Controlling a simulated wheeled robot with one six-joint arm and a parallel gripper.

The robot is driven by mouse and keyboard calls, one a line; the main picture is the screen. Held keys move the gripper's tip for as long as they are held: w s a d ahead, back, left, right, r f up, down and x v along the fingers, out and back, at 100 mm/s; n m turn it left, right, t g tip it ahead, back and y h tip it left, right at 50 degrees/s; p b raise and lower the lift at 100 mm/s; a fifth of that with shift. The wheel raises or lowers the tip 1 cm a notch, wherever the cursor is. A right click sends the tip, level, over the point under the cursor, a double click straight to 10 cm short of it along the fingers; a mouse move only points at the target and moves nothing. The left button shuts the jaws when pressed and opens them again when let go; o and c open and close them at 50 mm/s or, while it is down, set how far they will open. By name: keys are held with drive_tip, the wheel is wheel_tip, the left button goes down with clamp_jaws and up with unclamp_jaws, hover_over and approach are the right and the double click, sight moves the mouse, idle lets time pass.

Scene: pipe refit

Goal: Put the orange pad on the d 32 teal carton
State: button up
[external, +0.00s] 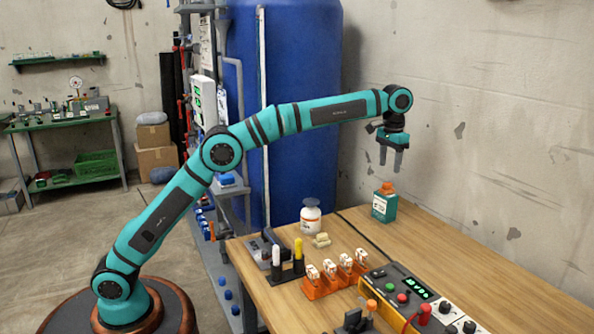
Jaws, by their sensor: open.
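The teal carton (384,208) stands upright at the back of the wooden table, near the wall, with a white label on its front. A small orange piece (387,187), which looks like the orange pad, sits on top of it. At this size I cannot tell whether it lies fully flat. My gripper (390,168) points down just above the orange piece. Its two fingers are apart, with nothing between them, and a small gap shows below the tips.
Orange holders (335,277) with white pieces and a control box (408,290) are nearer the front. The wall is close behind.

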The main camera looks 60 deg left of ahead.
drive_tip(key=shift+r, duration=1.85)
drive_tip(key=s+a+r+t+h, duration=0.1)
drive_tip(key=s+a+r+t, duration=0.5)
drive_tip(key=s+a+r, duration=0.95)
drive_tip(key=s+a+r+t, duration=0.2)
drive_tip(key=s+a+t, duration=0.1)
drive_tip(key=s, duration=0.6)
drive_tip(key=s+a+r+t, duration=0.1)
drive_tip(key=s+a+t, duration=0.15)
drive_tip(key=s, duration=0.75)
drive_tip(key=s+a+f+t, duration=0.2)
drive_tip(key=s+f, duration=0.1)
drive_tip(key=s, duration=0.5)
drive_tip(key=s+a+f+t, duration=0.2)
drive_tip(key=s+f, duration=0.1)
drive_tip(key=s, duration=0.5)
drive_tip(key=s+a+f+t+y, duration=0.1)
drive_tip(key=s+f, duration=0.3)
drive_tip(key=s, duration=0.4)
drive_tip(key=shift+s+a+t, duration=0.25)
drive_tip(key=shift+a+t, duration=0.2)
drive_tip(key=shift+a, duration=0.05)
